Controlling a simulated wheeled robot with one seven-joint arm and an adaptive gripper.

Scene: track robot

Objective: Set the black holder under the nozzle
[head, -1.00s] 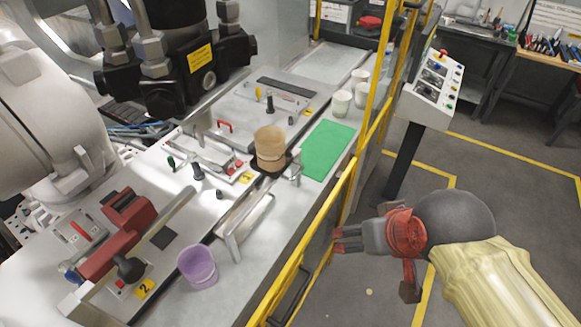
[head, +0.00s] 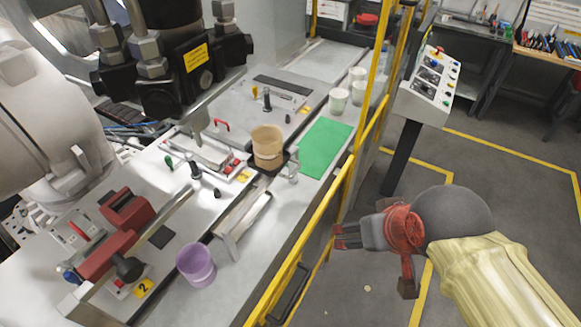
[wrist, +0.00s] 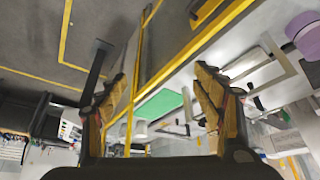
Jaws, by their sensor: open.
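A dark holder (head: 262,176) shows as a black base under a tan cup (head: 268,147), beside the green mat; the cup hides most of it. A small metal bracket stands at its right. The grey pointed nozzle (head: 200,122) hangs under the black machine head (head: 170,75), left of the cup and above the bench. My gripper (head: 345,237) is out over the floor, right of the yellow rail and well apart from the holder. In the wrist view my gripper (wrist: 162,78) has its two fingers spread, with nothing between them.
The yellow rail (head: 330,205) runs between my gripper and the bench. A purple cup (head: 196,265) stands at the bench's near edge. The green mat (head: 326,148) is bare. Several white cups stand behind it. A control panel (head: 430,80) on a black post stands right of the rail.

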